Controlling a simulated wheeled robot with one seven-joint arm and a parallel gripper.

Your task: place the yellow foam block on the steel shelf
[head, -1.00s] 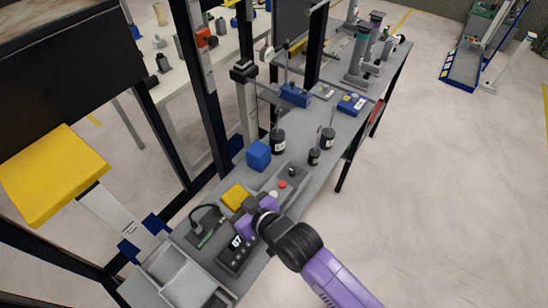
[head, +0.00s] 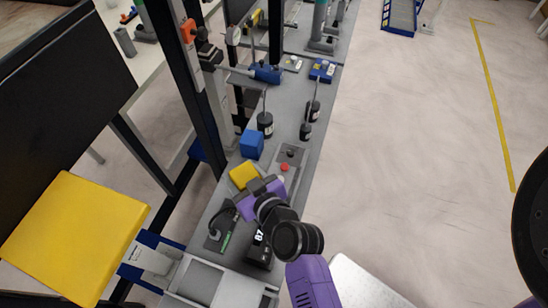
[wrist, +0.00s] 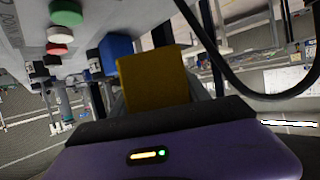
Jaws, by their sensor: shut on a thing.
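The yellow foam block (head: 243,175) is at the end of my gripper (head: 252,184), low over the grey workbench in the head view. In the wrist view the block (wrist: 154,80) stands up between the jaws, and my gripper is shut on it. The fingers are mostly hidden behind the block and the purple gripper body. I cannot tell for certain which grey surface is the steel shelf; a narrow grey ledge (head: 247,74) sticks out from the post farther along the bench.
A blue block (head: 251,144) stands just beyond the yellow one. Black weights (head: 265,124) stand farther back. A panel with a red button (head: 284,168), a display box (head: 260,248) and a grey tray (head: 199,281) are near. A large yellow pad (head: 75,236) lies left.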

